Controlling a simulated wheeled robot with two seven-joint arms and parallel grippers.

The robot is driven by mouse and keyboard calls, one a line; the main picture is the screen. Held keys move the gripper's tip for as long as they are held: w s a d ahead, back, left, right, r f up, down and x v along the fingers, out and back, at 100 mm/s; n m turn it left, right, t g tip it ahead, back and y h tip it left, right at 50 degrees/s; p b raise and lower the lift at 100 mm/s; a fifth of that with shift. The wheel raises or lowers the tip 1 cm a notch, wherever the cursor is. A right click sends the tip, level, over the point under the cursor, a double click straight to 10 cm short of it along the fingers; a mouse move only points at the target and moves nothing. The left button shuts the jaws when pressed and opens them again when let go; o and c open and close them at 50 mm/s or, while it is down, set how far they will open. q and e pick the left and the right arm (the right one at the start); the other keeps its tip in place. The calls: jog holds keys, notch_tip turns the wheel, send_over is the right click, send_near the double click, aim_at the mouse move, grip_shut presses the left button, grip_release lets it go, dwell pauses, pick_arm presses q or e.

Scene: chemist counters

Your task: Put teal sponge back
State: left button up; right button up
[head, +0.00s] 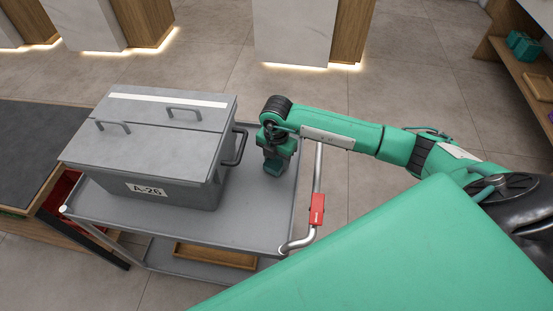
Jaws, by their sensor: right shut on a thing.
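My right gripper (274,174) points down over the right end of the grey cart's top (262,208), just right of the grey lidded box. It is shut on a small teal thing, which I take to be the teal sponge; it is small, dark and mostly hidden by the gripper. I cannot tell whether it touches the cart's top. My left gripper is out of view.
The grey box (185,190) labelled A-26 has its lid closed and fills the cart's left part. The cart has a rail with a red piece (317,209). A wooden tray (215,256) lies below. Teal items (522,45) stand on the shelf at right.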

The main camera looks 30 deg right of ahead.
jog(key=shift+f, duration=0.45)
jog(key=shift+f, duration=0.15)
jog(key=o, duration=0.9)
